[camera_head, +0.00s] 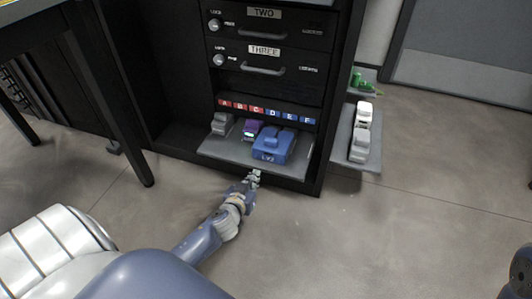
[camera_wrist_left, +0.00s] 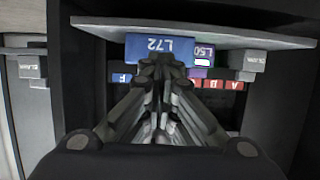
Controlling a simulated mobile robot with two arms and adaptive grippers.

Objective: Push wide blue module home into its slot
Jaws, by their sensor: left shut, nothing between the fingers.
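The wide blue module (camera_head: 271,146), labelled L72, sits on the pull-out shelf (camera_head: 214,149) under the lettered slots, toward the right side. Its front face (camera_wrist_left: 140,49) also shows in the left wrist view. My left gripper (camera_head: 254,173) is shut and empty, just in front of and below the module's front. In the left wrist view the closed fingertips (camera_wrist_left: 163,62) overlap the lower edge of the module; I cannot tell whether they touch it. The slot behind the module is hidden. My right gripper is not in view.
A purple module (camera_head: 250,130) and a grey module (camera_head: 222,123) stand left of the blue one. Red and blue letter labels (camera_head: 273,112) run above. A side shelf (camera_head: 369,165) holds grey and white pieces. The floor in front is clear.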

